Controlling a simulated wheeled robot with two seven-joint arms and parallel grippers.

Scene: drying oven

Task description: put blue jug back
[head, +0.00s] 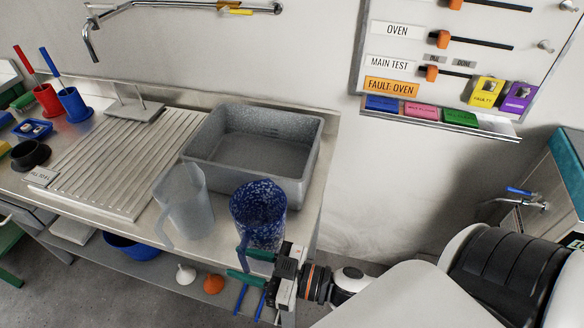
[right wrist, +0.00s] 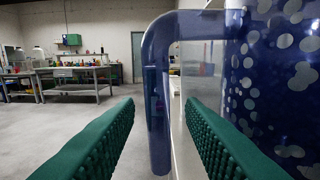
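The blue speckled jug (head: 262,208) stands upright at the front right corner of the metal bench, with its handle toward the front. In the right wrist view its speckled body (right wrist: 285,80) fills the right side and its blue handle (right wrist: 157,100) hangs in the middle. My right gripper (head: 250,267) is at the handle, its green fingers open. In the right wrist view one finger is on each side of the handle, with a visible gap on both sides. My left gripper is not in view.
A clear jug (head: 185,205) stands just left of the blue jug. A grey basin (head: 228,178) is behind both, and a ribbed drainboard (head: 115,165) lies to the left. A lower shelf holds a blue bowl (head: 133,248) and funnels. A label board (head: 440,60) hangs on the wall.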

